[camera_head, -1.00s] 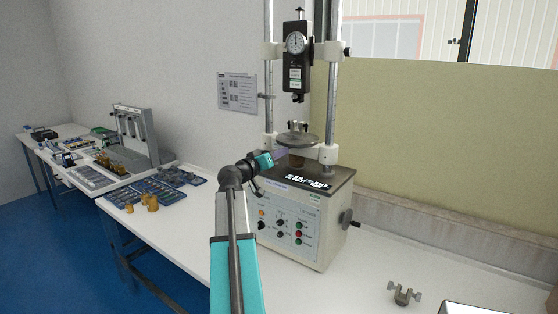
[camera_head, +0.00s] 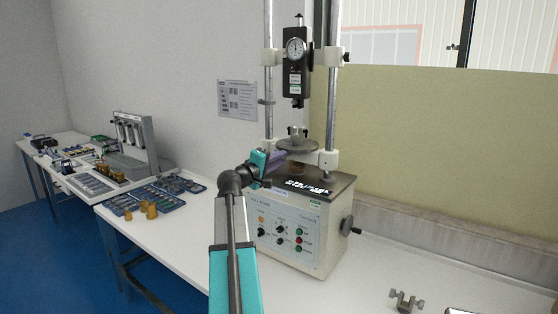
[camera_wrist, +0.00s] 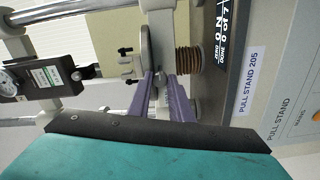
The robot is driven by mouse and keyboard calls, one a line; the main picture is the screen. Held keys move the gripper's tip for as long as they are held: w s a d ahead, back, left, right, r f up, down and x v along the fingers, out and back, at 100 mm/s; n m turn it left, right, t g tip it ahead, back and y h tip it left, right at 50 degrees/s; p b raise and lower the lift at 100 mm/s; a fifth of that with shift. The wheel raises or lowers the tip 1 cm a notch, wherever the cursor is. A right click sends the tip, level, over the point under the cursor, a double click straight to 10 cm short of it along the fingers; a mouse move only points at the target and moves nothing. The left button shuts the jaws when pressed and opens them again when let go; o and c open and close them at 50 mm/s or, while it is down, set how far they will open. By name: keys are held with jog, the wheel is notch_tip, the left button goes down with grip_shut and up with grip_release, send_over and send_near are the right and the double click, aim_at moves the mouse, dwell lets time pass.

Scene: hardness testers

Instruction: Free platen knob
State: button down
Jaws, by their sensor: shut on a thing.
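The pull stand's round grey platen (camera_head: 313,146) sits on a threaded screw above the black base plate. It shows edge-on in the wrist view (camera_wrist: 148,45), with the screw (camera_wrist: 188,60) beside it. A small clamp with knobs (camera_wrist: 127,66) stands on top of the platen. My gripper (camera_wrist: 164,84) is at the platen's near edge, its purple fingers closed around a small grey part at the platen's underside, apparently the platen knob (camera_wrist: 161,79). The fingers mostly hide it. In the head view my gripper (camera_head: 284,157) reaches in from the left of the platen.
The stand's body (camera_head: 300,235) carries buttons and a side crank (camera_head: 350,228). Two steel columns and a dial gauge (camera_head: 296,50) rise above the platen. A loose winged clamp (camera_head: 405,300) lies on the bench at right. Blue trays and brass weights (camera_head: 149,208) lie to the left.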

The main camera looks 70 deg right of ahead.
jog(key=n+p, duration=0.1)
jog(key=n, duration=0.3)
jog(key=shift+s+n+p, duration=0.1)
jog(key=shift+n+p, duration=0.2)
jog(key=n+p, duration=0.2)
jog(key=n, duration=0.2)
jog(key=shift+n+p, duration=0.3)
jog(key=n+p, duration=0.3)
jog(key=n, duration=0.1)
jog(key=shift+f+n+p, duration=0.1)
jog(key=shift+n+p, duration=1.3)
jog(key=shift+n, duration=0.6)
jog(key=c, duration=1.6)
grip_release()
